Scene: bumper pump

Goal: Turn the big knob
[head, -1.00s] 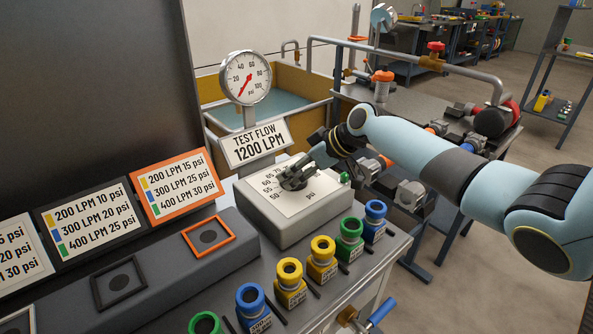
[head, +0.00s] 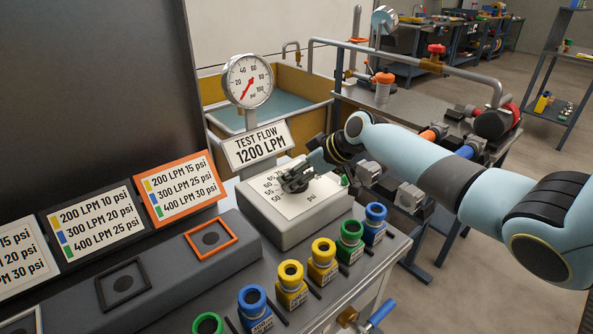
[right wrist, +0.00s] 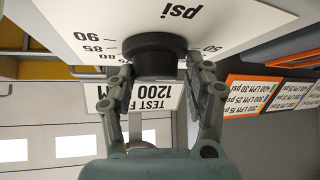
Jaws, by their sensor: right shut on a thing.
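The big knob (right wrist: 153,57) is a dark round knob on a white dial plate marked in psi. The dial plate (head: 310,203) tops a grey box (head: 295,232) in the middle of the head view. My right gripper (head: 298,181) comes in from the right over the dial and covers much of the knob in the head view. In the right wrist view its fingers (right wrist: 157,88) sit on both sides of the knob, shut on it. My left gripper is not in view.
A gauge (head: 247,79) and a "TEST FLOW 1200 LPM" sign (head: 257,144) stand behind the box. Several coloured nozzles (head: 322,255) line the front edge. Psi cards (head: 178,186) lean at the left. An orange frame (head: 211,239) lies beside the box.

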